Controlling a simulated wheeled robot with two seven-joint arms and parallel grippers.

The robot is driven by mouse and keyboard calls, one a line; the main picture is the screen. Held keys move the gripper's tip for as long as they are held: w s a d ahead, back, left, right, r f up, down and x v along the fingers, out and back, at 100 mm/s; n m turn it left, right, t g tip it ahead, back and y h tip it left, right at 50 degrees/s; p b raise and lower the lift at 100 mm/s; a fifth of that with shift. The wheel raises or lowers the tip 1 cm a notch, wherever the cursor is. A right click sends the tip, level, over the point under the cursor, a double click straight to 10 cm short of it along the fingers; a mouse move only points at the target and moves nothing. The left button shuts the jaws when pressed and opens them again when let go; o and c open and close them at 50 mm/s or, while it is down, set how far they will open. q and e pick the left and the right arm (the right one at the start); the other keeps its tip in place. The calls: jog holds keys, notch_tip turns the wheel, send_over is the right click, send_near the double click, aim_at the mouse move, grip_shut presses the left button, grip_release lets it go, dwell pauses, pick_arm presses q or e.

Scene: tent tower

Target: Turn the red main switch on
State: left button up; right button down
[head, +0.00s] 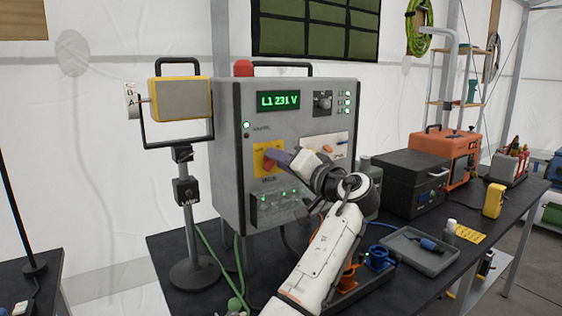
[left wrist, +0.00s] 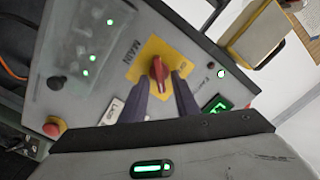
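The red main switch (head: 269,160) is a rotary knob on a yellow plate on the front of the grey power cabinet (head: 228,170). In the head view my left gripper (head: 278,159) reaches the cabinet front and partly covers the switch. My right gripper is not in view.
The cabinet's green display (head: 278,100) reads L1 231 V, and several green lamps are lit. A yellow work lamp (head: 182,98) stands left of the cabinet. A dark case (head: 408,182), an orange unit (head: 450,150) and a grey tray (head: 425,255) are on the table to the right.

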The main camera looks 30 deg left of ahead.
pick_arm(q)
jog(key=b+v, duration=0.2)
jog(key=v, duration=0.8)
jog(key=shift+s+d+f, duration=0.1)
dwell(0.4)
